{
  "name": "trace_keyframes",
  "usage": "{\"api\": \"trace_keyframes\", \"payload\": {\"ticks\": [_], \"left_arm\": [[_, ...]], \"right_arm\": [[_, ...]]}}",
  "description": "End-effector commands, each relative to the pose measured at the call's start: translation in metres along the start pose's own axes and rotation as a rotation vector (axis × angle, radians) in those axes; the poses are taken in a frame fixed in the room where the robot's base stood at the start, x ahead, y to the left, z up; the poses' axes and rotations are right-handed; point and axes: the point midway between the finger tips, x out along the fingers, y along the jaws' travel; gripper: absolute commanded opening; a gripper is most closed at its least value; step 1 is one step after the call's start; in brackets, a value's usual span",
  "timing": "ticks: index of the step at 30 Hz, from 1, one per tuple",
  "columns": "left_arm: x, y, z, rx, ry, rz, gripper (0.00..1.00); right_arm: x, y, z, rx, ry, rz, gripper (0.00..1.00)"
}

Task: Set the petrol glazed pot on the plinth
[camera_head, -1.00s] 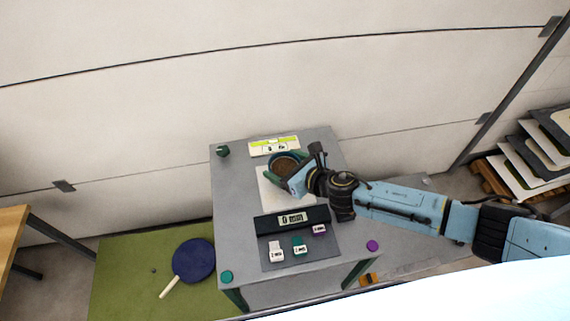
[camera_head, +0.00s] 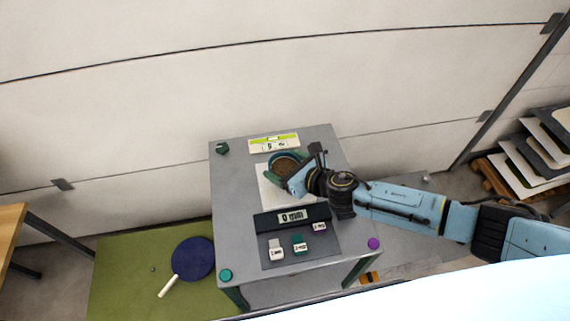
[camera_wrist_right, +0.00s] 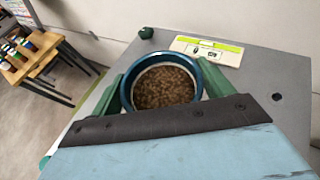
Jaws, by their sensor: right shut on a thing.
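The petrol glazed pot (camera_head: 284,163) is round with a dark blue-green rim and is filled with brown granules. It also shows in the right wrist view (camera_wrist_right: 165,86), upright between two green fingers. My right gripper (camera_head: 288,172) is shut on it from the front right. The pot is over the back part of a white square slab (camera_head: 270,193) on the grey table. I cannot tell whether it touches the slab or hangs just above it; the gripper hides part of its base. No thing is clearly recognisable as the plinth. My left gripper is not in view.
On the grey table (camera_head: 238,200), a black display bar (camera_head: 265,224) and small labelled blocks (camera_head: 299,243) lie in front of the slab. A yellow-green label card (camera_head: 260,144) is behind the pot. A green knob (camera_head: 221,148) stands at the back left corner. A wall rises behind.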

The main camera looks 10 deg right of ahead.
Motion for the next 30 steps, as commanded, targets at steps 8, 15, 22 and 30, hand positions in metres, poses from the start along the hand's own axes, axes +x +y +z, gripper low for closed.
{"api": "trace_keyframes", "payload": {"ticks": [8, 15, 22, 30], "left_arm": [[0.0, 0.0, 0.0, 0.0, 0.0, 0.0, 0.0], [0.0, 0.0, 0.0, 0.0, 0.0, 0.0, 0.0], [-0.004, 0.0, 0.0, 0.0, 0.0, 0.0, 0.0], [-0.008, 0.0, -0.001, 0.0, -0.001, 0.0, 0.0]], "right_arm": [[0.0, 0.0, 0.001, 0.0, -0.002, 0.0, 0.99], [-0.001, 0.0, -0.001, 0.0, 0.002, 0.0, 1.0], [-0.022, -0.001, -0.001, 0.0, 0.003, 0.0, 1.0], [-0.079, 0.0, -0.001, -0.001, 0.003, 0.001, 1.0]]}}
